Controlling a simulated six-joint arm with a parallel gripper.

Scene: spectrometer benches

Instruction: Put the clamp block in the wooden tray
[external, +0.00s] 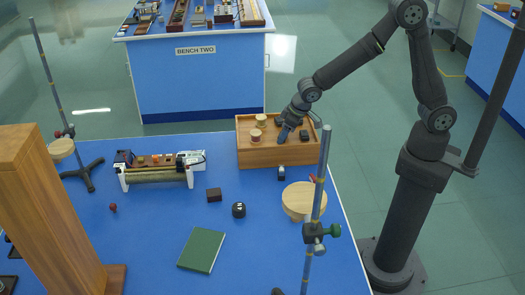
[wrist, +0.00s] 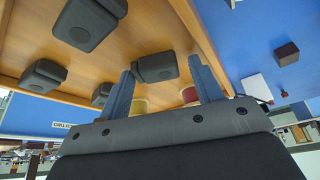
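The wooden tray (external: 262,158) stands at the bench's back right edge. My gripper (external: 284,137) reaches down into it from the right. In the wrist view my gripper (wrist: 163,72) has its two blue fingers apart. A dark block with a round mark (wrist: 155,68) lies on the tray floor, framed between the fingertips, with gaps on both sides and no visible contact. Several similar dark blocks (wrist: 90,24) lie elsewhere in the tray; I cannot tell for certain which is the clamp block. The fingers hide part of the tray in the external view.
Two round pale-topped pieces (external: 256,135) stand in the tray's left part. A small dark and silver piece (external: 281,172) sits before the tray. A round wooden disc (external: 298,200) and an upright rod (external: 321,180) stand nearby. A brown cube (external: 214,195) lies further left.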

